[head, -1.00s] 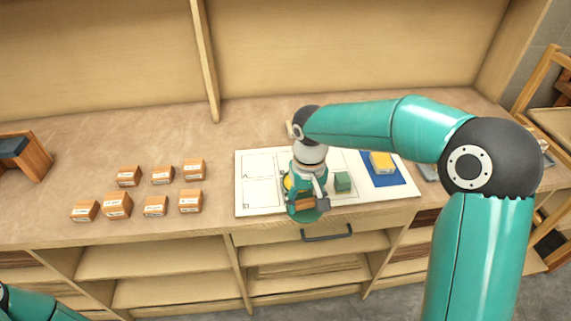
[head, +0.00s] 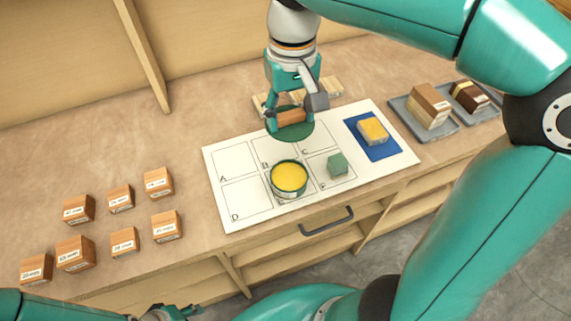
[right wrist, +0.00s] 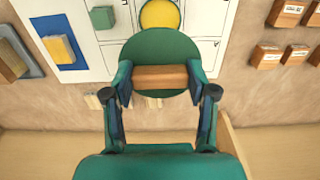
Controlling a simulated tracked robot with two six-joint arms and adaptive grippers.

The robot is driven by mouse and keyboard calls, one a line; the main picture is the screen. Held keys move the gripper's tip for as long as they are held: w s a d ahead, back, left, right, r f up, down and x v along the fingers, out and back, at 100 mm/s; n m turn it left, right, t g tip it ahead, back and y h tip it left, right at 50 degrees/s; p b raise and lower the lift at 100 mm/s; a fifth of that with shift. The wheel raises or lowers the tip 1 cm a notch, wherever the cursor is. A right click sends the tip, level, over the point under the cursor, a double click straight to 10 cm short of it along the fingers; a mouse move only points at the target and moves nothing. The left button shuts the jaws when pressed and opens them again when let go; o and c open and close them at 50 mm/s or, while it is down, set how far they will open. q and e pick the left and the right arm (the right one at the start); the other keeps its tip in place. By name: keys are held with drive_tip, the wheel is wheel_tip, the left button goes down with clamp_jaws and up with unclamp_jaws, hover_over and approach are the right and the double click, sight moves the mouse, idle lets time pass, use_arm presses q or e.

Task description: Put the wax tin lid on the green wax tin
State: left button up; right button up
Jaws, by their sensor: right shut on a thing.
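The green wax tin (head: 289,178) stands open on the white lettered sheet, with yellow wax showing inside; it covers part of the lower middle cell. The tin also shows at the top of the right wrist view (right wrist: 160,14). The wax tin lid (head: 296,134) is a green disc with a wooden bar handle. My right gripper (head: 292,115) is shut on that handle and holds the lid behind the tin, apart from it. In the right wrist view the lid (right wrist: 160,46) overlaps the tin's near edge. My left gripper (head: 172,313) is partly cut off at the bottom edge; its jaws are unclear.
A green block (head: 337,164) sits on the sheet right of the tin. A yellow-topped block (head: 373,130) lies on a blue mat (head: 386,151). Grey trays (head: 407,117) with blocks stand at right. Several labelled wooden blocks (head: 124,241) are at left. Pale pieces (head: 328,87) lie behind the gripper.

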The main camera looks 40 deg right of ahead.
sight(290, 123)
wheel_tip(290, 123, down, 16)
drive_tip(key=shift+f, duration=0.2)
idle(0.4)
drive_tip(key=o, duration=1)
drive_tip(key=shift+o, duration=0.2)
drive_tip(key=shift+w+r, duration=0.1)
drive_tip(key=shift+r, duration=0.05)
wheel_tip(290, 123, up, 12)
drive_tip(key=shift+f, duration=0.1)
